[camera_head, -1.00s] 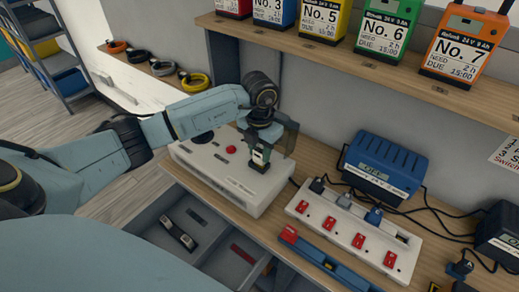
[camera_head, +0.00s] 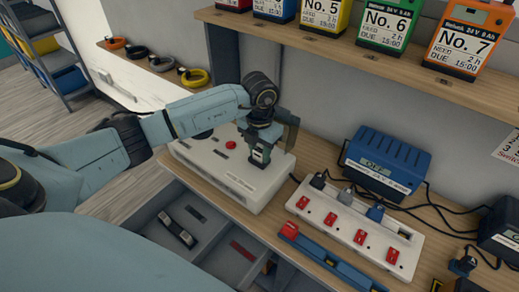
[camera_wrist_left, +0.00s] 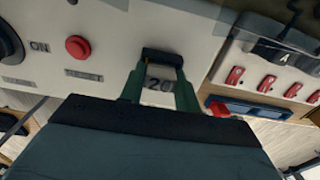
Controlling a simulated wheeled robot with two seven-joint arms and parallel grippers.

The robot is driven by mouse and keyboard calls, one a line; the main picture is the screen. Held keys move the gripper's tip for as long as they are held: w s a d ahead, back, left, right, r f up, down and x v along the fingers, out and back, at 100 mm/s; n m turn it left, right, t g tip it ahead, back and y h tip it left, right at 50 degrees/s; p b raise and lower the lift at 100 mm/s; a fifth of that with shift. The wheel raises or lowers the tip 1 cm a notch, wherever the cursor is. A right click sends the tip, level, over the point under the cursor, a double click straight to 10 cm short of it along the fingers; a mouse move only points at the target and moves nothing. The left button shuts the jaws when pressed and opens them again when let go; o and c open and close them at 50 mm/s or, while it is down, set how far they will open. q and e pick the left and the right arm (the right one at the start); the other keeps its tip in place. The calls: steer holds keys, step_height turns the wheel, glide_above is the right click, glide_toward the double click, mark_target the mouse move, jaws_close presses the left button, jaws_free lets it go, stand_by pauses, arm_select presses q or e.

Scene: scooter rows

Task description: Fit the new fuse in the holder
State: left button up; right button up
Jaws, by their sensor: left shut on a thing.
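A white control box (camera_head: 225,178) with a red button (camera_head: 230,145) stands on the wooden bench. My left gripper (camera_head: 261,157) reaches down over its top, right of the button. In the left wrist view, its green fingers (camera_wrist_left: 161,90) are shut on a pale fuse marked "20" (camera_wrist_left: 160,86). A dark holder piece (camera_wrist_left: 162,56) lies at the fuse's far end, against the white panel. I cannot tell how deep the fuse sits in it. The red button (camera_wrist_left: 78,47) with its RESET label and a dark knob (camera_wrist_left: 8,45) by ON show to the left. My right gripper is not in view.
An open grey drawer (camera_head: 205,262) below holds a dark-and-silver part (camera_head: 177,229). Right of the box are a white power strip (camera_head: 325,208) with red switches, a blue charger (camera_head: 388,160) and cables. A shelf (camera_head: 400,62) of numbered battery packs runs above.

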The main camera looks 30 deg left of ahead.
arm_select(q)
steer(key=o, duration=1.1)
steer(key=shift+f, duration=0.1)
steer(key=shift+c, duration=0.2)
step_height(320, 180, up, 13)
steer(key=shift+r, duration=0.2)
